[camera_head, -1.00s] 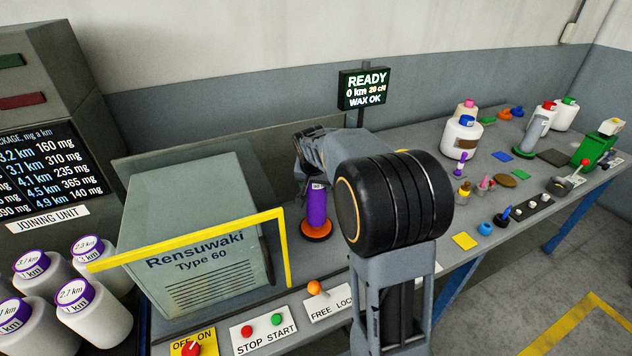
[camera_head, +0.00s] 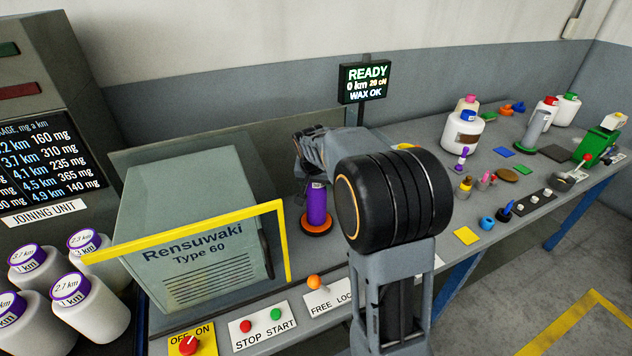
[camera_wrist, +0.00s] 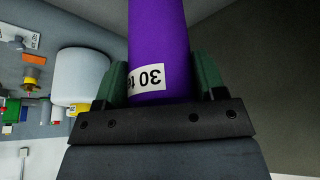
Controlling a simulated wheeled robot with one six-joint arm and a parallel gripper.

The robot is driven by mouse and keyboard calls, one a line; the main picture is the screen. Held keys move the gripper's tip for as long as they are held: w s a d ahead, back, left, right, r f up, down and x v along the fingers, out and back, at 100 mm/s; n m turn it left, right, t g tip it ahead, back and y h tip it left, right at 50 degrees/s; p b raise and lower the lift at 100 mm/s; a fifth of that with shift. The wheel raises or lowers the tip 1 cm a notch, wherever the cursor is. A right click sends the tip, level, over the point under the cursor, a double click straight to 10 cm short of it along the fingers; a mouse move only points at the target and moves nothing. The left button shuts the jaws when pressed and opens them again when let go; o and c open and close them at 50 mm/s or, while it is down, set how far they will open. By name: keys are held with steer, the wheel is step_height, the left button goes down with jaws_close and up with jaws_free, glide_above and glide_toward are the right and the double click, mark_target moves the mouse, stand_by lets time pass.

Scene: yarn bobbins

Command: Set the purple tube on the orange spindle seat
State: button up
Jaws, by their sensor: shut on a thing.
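The purple tube (camera_head: 317,206) stands upright at the orange spindle seat (camera_head: 317,226), beside the grey Rensuwaki machine. Its lower end meets the orange disc in the head view; whether it bears fully on it I cannot tell. My gripper (camera_wrist: 155,85) is shut on the purple tube, with a green finger on each side of it in the wrist view. A white label reading "30 te" shows on the tube. In the head view the gripper's fingers are mostly hidden behind my arm.
The Rensuwaki machine (camera_head: 200,240) with its yellow frame (camera_head: 190,232) stands close on the left. A READY display (camera_head: 366,82) stands behind. An orange-knobbed lever (camera_head: 314,282) is in front. White bottles (camera_head: 462,132) and small items crowd the bench's right side.

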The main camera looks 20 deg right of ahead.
steer(key=shift+f, duration=0.2)
steer(key=o, duration=1.2)
steer(key=shift+r, duration=0.1)
steer(key=v, duration=1.3)
steer(key=shift+s+r, duration=0.15)
steer(key=shift+r, duration=0.15)
steer(key=shift+d+f, duration=0.1)
